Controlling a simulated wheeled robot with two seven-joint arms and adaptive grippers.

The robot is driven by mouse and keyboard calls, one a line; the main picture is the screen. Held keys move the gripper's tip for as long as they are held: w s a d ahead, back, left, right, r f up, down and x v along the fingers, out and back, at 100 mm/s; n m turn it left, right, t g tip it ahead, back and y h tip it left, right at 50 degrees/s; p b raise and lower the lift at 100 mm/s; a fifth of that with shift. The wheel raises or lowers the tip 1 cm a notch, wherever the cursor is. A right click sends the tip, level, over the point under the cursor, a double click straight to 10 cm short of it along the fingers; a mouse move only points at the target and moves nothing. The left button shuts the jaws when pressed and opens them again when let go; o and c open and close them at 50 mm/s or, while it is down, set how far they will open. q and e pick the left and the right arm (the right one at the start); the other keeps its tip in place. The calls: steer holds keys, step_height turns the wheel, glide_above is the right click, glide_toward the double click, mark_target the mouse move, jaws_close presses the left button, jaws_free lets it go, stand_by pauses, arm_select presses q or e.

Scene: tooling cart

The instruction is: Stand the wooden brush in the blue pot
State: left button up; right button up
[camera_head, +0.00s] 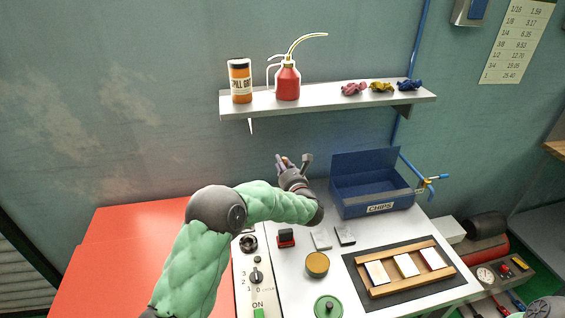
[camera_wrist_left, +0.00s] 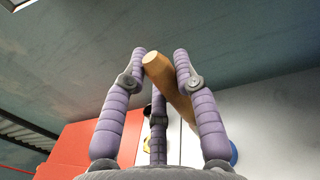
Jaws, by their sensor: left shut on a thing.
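My left gripper (camera_head: 284,163) is at the back of the cart top, left of the blue bin, with its arm reaching in from the lower left. In the left wrist view the gripper (camera_wrist_left: 162,72) is shut on the wooden brush (camera_wrist_left: 172,88). Its round, light brown wooden end points up and leans to the left between the purple fingers; its other end is hidden. I cannot make out a blue pot in the head view; my arm covers part of the cart. A blue patch (camera_wrist_left: 234,153) shows behind a finger in the left wrist view.
The open blue CHIPS bin (camera_head: 378,203) stands at the back right. A wooden frame with light blocks (camera_head: 404,269), a brass-coloured round part (camera_head: 317,263) and a green disc (camera_head: 328,307) lie on the cart. A shelf (camera_head: 330,98) with a red oil can (camera_head: 288,83) is above.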

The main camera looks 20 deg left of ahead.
arm_select(q)
steer(key=shift+f, duration=0.7)
steer(key=shift+f+b, duration=2.35)
steer(key=shift+f, duration=0.15)
steer(key=o, duration=1.1)
steer(key=v, duration=1.2)
steer(key=shift+r, duration=0.1)
